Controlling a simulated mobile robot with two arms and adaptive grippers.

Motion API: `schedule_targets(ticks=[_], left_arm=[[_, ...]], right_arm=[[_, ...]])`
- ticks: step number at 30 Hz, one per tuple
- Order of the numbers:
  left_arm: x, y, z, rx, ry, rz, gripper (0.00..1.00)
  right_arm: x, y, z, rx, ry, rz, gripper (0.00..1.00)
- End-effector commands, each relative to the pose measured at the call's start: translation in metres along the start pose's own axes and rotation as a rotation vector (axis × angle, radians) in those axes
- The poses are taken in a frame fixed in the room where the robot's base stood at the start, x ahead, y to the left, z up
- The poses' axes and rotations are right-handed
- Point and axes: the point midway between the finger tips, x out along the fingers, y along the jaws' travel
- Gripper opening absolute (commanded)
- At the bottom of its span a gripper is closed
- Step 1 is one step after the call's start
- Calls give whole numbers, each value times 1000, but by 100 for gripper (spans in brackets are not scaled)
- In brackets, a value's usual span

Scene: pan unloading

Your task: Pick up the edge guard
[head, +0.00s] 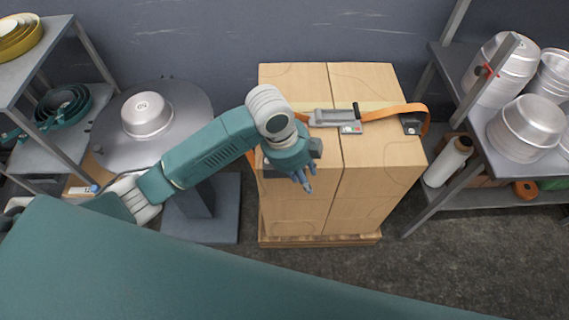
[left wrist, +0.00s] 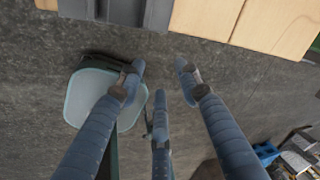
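A small black block (head: 411,126), which looks like the edge guard, sits at the right top edge of the wooden cartons, by the orange strap (head: 392,111). My left gripper (head: 305,184) hangs in front of the cartons, left of and nearer than the black block and apart from it. In the left wrist view its blue fingers (left wrist: 160,85) are spread with nothing between them, above the floor. My right gripper is not in view.
The cartons (head: 300,210) stand on a pallet. A strap tensioner (head: 338,117) lies on top. A shelf with metal pans (head: 528,127) is at the right. A round table (head: 185,115) with one pan (head: 146,114) is at the left. The floor at front right is clear.

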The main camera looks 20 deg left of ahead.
Motion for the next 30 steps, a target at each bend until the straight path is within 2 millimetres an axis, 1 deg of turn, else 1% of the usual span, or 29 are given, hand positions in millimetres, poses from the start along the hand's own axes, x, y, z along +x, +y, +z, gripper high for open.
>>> schedule_targets(ticks=[1, 3, 6, 9, 12, 14, 21, 24, 29, 30], left_arm=[[-23, -8, 14, 167, -40, 38, 34], [-44, -11, 30, 357, -64, 108, 34], [-72, -14, 52, 549, -80, 189, 34], [-94, -16, 69, 669, -83, 247, 34], [-106, -16, 78, 733, -81, 280, 34], [-106, -14, 81, 751, -77, 290, 34], [-72, -6, 87, 758, -74, 293, 34], [-62, -4, 89, 758, -75, 291, 34], [-51, -1, 92, 758, -75, 291, 34], [-46, 0, 94, 757, -74, 291, 34]], right_arm=[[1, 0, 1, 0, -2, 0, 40], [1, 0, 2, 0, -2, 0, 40], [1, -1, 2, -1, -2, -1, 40], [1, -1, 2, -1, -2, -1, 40], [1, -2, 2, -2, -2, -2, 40], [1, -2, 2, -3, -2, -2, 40], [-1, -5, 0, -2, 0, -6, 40], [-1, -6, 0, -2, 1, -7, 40], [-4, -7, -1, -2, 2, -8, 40], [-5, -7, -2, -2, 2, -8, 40]])
